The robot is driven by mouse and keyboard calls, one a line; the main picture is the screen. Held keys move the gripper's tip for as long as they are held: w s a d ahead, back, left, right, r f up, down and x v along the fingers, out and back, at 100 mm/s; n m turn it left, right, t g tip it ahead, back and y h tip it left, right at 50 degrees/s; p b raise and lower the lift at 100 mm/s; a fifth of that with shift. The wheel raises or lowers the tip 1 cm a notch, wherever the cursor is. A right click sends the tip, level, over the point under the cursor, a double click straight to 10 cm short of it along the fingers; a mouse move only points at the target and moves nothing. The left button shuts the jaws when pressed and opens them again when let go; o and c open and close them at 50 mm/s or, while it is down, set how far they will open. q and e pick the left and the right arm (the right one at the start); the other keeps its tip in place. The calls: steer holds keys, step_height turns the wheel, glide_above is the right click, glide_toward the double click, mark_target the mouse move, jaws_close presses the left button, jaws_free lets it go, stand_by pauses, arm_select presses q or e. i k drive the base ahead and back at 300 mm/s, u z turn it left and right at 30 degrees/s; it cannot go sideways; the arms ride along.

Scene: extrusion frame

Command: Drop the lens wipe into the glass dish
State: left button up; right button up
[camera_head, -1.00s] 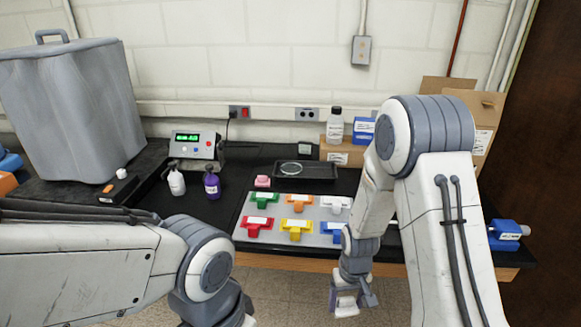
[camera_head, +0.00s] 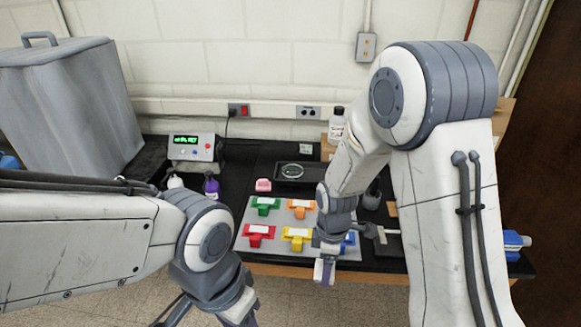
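The round clear glass dish (camera_head: 291,171) sits on a dark tray (camera_head: 318,180) towards the back of the black table. I cannot make out a lens wipe for certain. My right gripper (camera_head: 326,268) hangs at the table's front edge, in front of the colour-block board and well short of the dish. Its finger opening is not clear. My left gripper (camera_head: 215,312) is low at the bottom edge, partly cut off, in front of the table.
A grey board (camera_head: 277,228) holds several coloured blocks with white labels. A purple bottle (camera_head: 212,189), a digital meter (camera_head: 192,147) and a large grey bin (camera_head: 70,105) stand to the left. A white bottle (camera_head: 336,127) stands at the back. My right arm hides the back right.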

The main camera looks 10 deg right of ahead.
mark_target(293, 173)
steer(key=i, duration=1.8)
